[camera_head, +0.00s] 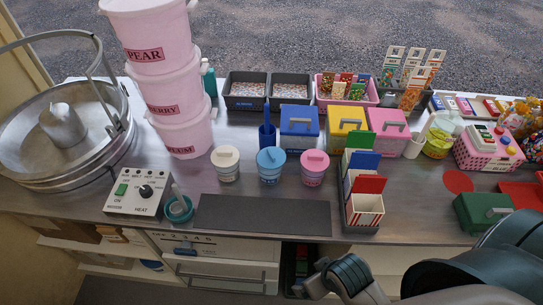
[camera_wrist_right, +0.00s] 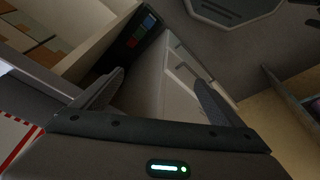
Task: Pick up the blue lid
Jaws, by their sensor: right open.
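A small tub with a light blue lid (camera_head: 271,157) with a knob handle stands upright on the counter, between a cream-lidded tub (camera_head: 226,163) and a pink-lidded tub (camera_head: 314,168). Behind it to the right is a darker blue box (camera_head: 299,122) with a blue top and grey handle. My right gripper (camera_wrist_right: 158,92) is open and empty in the right wrist view, with no lid between its fingers. In the head view my right arm comes in at the lower right, in front of the counter and away from the tubs. My left gripper is not in view.
A dark mat (camera_head: 262,216) lies in front of the tubs. A card holder (camera_head: 361,190) stands to their right, and a heat control box (camera_head: 138,193) and stacked pink buckets (camera_head: 180,137) to the left. A green box (camera_head: 483,213) sits near my right arm.

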